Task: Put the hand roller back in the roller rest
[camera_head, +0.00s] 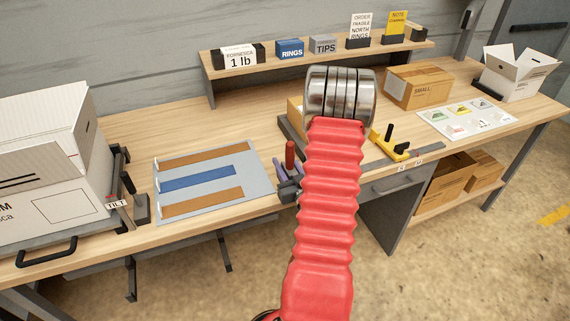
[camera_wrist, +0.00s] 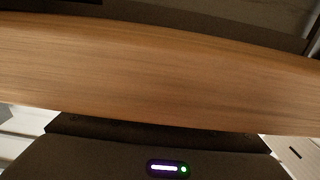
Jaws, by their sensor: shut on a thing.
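My red ribbed arm (camera_head: 328,215) rises through the middle of the head view to a silver ringed joint (camera_head: 340,95). To its left, my gripper (camera_head: 284,172), partly hidden, shows as small purple-grey parts at the bench's front edge. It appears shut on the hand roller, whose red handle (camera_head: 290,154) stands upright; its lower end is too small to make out. The wrist view shows no fingertips, only a dark housing with a lit strip. I cannot surely pick out the roller rest; a small grey block (camera_head: 141,209) stands left of the mat.
A grey mat (camera_head: 259,180) with brown and blue strips lies left of the arm. A large white box (camera_head: 52,160) stands at the far left. A yellow-and-black tool (camera_head: 390,146) and a small carton (camera_head: 417,85) are on the right. A shelf (camera_head: 275,65) runs behind.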

